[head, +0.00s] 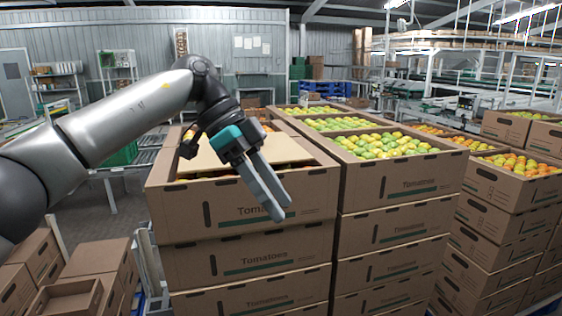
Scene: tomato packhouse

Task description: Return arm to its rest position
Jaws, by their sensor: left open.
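My left arm comes in from the left, and its left gripper (278,205) hangs in front of the near left tomato box (170,215). The gripper is open, with nothing between its grey fingers, which point down and to the right. A flat tan cardboard piece (285,149) lies across the top of that box, behind the gripper's wrist. A few tomatoes show at its edges. My right gripper is not in view.
A box of green and yellow tomatoes (395,187) tops the neighbouring stack. More stacked boxes (500,188) stand at the right. Smaller cardboard boxes (100,262) sit low at the left. Grey floor (85,212) is open behind them. Racks and conveyors stand at the back.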

